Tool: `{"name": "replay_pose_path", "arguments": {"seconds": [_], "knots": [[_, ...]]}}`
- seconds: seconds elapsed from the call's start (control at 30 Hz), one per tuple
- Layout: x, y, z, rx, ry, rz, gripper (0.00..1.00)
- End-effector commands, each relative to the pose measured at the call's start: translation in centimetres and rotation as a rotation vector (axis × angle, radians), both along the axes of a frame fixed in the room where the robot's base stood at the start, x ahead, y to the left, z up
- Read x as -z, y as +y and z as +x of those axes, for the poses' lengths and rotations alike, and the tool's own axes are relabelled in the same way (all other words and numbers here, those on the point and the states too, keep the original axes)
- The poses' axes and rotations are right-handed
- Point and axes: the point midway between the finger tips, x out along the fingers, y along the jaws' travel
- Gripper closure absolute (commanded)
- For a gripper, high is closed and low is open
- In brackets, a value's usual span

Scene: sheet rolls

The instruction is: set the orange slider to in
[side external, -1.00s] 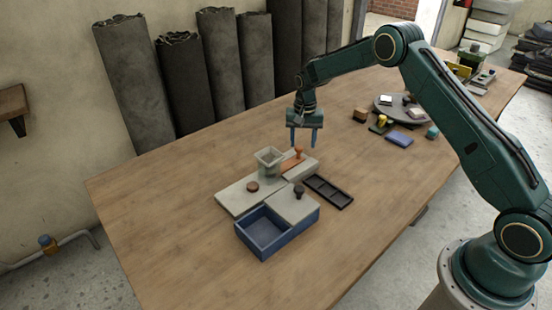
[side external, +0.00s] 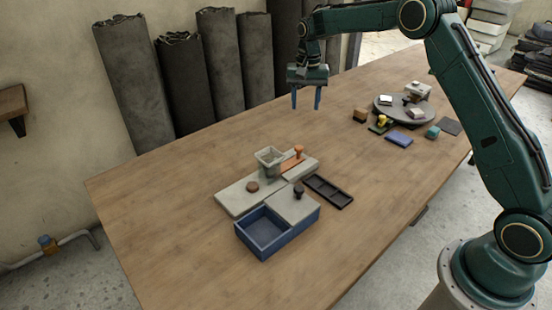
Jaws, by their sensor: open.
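The orange slider (side external: 298,153) is an upright knob on an orange strip (side external: 291,164), at the back right of a pale grey board on the table. The knob stands toward the right end of the strip, just right of a grey-green square cup (side external: 269,163). Which end counts as in cannot be told. My gripper (side external: 306,107) is open and empty, its two blue fingers pointing down. It is raised well above the table, behind and above the slider, touching nothing.
The grey board (side external: 235,199) also bears a brown round knob (side external: 252,187). A blue box (side external: 267,245) with a pale lid and dark knob (side external: 298,192) is in front. A black divided tray (side external: 328,191) lies right. A round stand (side external: 421,120) holds small items. The table's left is clear.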

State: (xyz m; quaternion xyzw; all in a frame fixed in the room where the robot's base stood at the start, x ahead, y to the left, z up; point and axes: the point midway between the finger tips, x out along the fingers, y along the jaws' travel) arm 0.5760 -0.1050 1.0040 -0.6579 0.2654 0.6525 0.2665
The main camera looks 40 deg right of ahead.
Motion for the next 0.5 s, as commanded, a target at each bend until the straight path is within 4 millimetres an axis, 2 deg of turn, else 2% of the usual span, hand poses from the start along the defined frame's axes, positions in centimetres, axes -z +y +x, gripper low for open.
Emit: {"name": "replay_pose_path", "arguments": {"seconds": [0.5], "knots": [[-5.7,1.8,-3.2,-0.092,-0.058,-0.013,0.52]]}}
